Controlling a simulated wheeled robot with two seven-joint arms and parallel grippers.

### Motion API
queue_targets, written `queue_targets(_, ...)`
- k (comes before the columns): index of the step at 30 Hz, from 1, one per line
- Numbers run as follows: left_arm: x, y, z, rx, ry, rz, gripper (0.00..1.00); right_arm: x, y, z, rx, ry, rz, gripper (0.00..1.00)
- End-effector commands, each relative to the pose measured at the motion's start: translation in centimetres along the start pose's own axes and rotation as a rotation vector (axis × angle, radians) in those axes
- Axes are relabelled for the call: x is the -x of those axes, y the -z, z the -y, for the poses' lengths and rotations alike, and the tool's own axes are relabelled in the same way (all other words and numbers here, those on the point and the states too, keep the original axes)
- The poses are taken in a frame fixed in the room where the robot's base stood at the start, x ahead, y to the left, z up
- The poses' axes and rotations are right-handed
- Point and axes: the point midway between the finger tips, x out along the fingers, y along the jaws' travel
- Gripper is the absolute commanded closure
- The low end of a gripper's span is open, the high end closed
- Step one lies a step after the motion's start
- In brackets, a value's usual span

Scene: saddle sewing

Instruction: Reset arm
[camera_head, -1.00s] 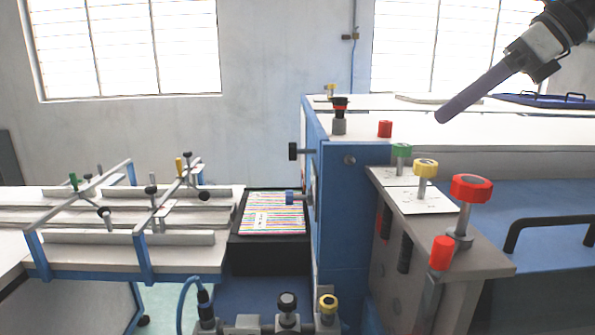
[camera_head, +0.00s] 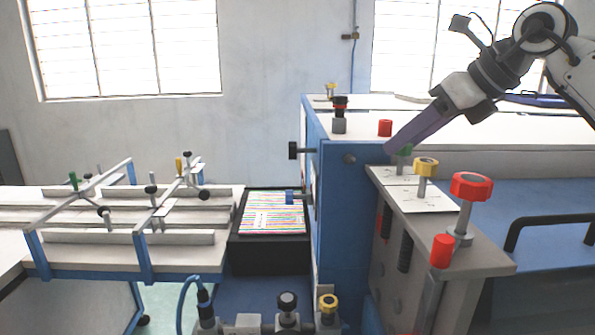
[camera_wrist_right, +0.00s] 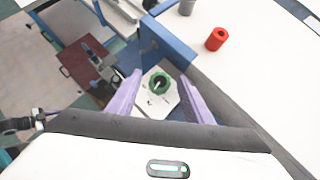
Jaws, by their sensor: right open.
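My right gripper (camera_head: 392,150) comes in from the upper right in the head view, its long purple fingers pointing down and left. In the right wrist view my right gripper (camera_wrist_right: 160,92) shows its two purple fingers spread apart, with nothing held between them. Below and between the fingers is a green knob (camera_wrist_right: 159,83) on a white plate. In the head view the fingertips overlap this green knob (camera_head: 404,150) and partly hide it; I cannot tell whether they touch it. My left gripper is not in view.
A yellow knob (camera_head: 426,167) and a large red knob (camera_head: 471,187) stand on the grey bracket in front of the green one. A red cylinder (camera_head: 385,128) sits on the white machine top. Stacked booklets (camera_head: 272,214) lie in a black tray at the centre.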

Motion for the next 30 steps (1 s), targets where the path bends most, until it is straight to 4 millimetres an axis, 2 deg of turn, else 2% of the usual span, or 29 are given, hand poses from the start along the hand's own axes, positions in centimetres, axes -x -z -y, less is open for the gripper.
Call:
queue_targets(20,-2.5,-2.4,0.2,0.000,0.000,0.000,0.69,-0.3,-0.2,-1.0,-0.439,0.446,0.000,0.54)
queue_targets(30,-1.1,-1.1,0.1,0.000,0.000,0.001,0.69,-0.3,-0.9,-1.4,-0.734,0.741,-0.003,0.54)
